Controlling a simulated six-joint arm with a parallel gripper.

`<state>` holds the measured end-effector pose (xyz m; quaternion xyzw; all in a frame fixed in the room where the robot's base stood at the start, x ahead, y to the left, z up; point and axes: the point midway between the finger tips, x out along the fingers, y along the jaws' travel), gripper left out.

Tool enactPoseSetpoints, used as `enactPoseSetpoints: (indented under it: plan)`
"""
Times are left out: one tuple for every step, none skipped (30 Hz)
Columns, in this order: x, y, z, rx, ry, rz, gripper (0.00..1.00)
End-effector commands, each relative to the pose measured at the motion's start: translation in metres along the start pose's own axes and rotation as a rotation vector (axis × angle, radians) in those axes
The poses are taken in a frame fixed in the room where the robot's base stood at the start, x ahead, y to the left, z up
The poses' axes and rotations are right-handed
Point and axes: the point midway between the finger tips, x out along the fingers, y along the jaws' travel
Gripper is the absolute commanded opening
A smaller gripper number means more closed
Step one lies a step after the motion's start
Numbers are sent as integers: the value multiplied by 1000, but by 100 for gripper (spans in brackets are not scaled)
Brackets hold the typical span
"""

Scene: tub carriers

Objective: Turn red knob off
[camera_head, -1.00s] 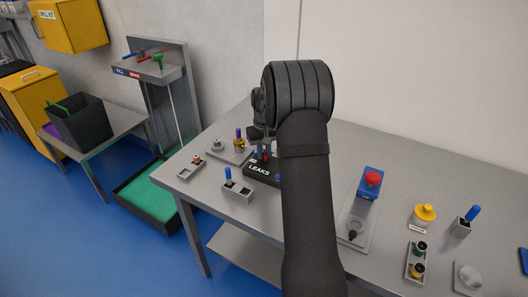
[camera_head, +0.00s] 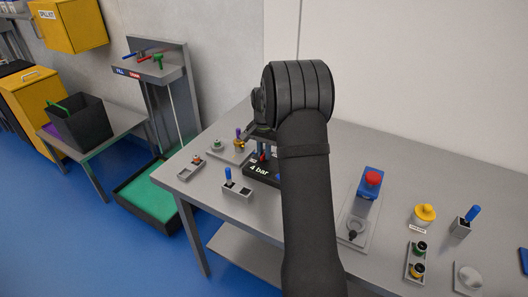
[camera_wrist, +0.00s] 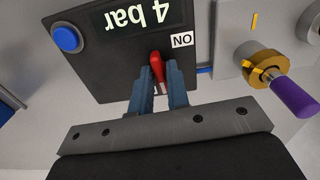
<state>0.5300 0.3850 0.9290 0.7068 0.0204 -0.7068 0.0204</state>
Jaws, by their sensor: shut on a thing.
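The red knob (camera_wrist: 157,66) sits on a black box (camera_wrist: 105,75) and shows between my fingers in the wrist view. My gripper (camera_wrist: 158,82) has its two blue-grey fingers shut on the knob, one on each side. The box's display (camera_wrist: 135,15) reads "4 bar", upside down in this view. A white "ON" label (camera_wrist: 182,40) is beside the knob. Another label below the knob is mostly hidden by the fingers. In the head view the black box (camera_head: 258,171) is partly hidden behind my arm, with my gripper over it.
A blue button (camera_wrist: 67,38) is on the same box. A purple-handled brass valve (camera_wrist: 285,88) stands close beside it. On the grey table are a blue-handled switch block (camera_head: 238,190), a blue box with red button (camera_head: 370,181) and a yellow knob (camera_head: 425,213).

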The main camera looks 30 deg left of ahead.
Motion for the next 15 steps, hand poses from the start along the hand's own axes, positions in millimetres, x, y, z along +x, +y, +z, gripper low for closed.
enactPoseSetpoints:
  plan:
    - [0,0,0,17,1,0,0]
    - [0,0,0,26,1,0,0]
    - [0,0,0,37,1,0,0]
    - [0,0,0,45,1,0,0]
    - [0,0,0,51,1,0,0]
    - [0,0,0,58,1,0,0]
    - [0,0,0,62,1,0,0]
    - [0,0,0,65,1,0,0]
    - [0,0,0,69,1,0,0]
    - [0,0,0,71,1,0,0]
    - [0,0,0,73,1,0,0]
    - [0,0,0,74,1,0,0]
    - [0,0,0,75,0,0,0]
    - [0,0,0,75,0,0,0]
    - [0,0,0,75,0,0,0]
